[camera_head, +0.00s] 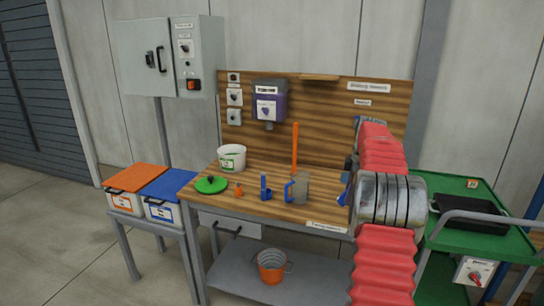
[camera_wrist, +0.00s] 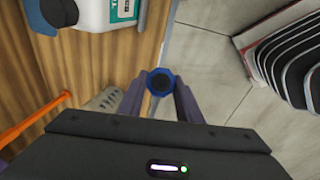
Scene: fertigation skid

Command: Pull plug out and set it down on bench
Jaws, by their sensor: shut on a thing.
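In the wrist view a blue ring-shaped piece with a dark centre (camera_wrist: 161,82), which looks like the plug, sits between the fingertips of my gripper (camera_wrist: 162,92). The jaws are shut on it. It appears over the edge of the wooden bench (camera_wrist: 150,40), with floor beyond. The bench top (camera_head: 215,200) also shows in the head view. There my arm covers the bench's right end, and only a bluish part by the edge shows near the gripper. I cannot tell whether the plug touches anything below it.
On the bench stand a white bucket (camera_head: 232,158), green lid (camera_head: 211,185), small orange piece (camera_head: 238,190), blue holder (camera_head: 265,188), grey jug (camera_head: 300,188) and upright orange rod (camera_head: 295,150). A green cart (camera_head: 470,240) stands right. The front left bench top has some free room.

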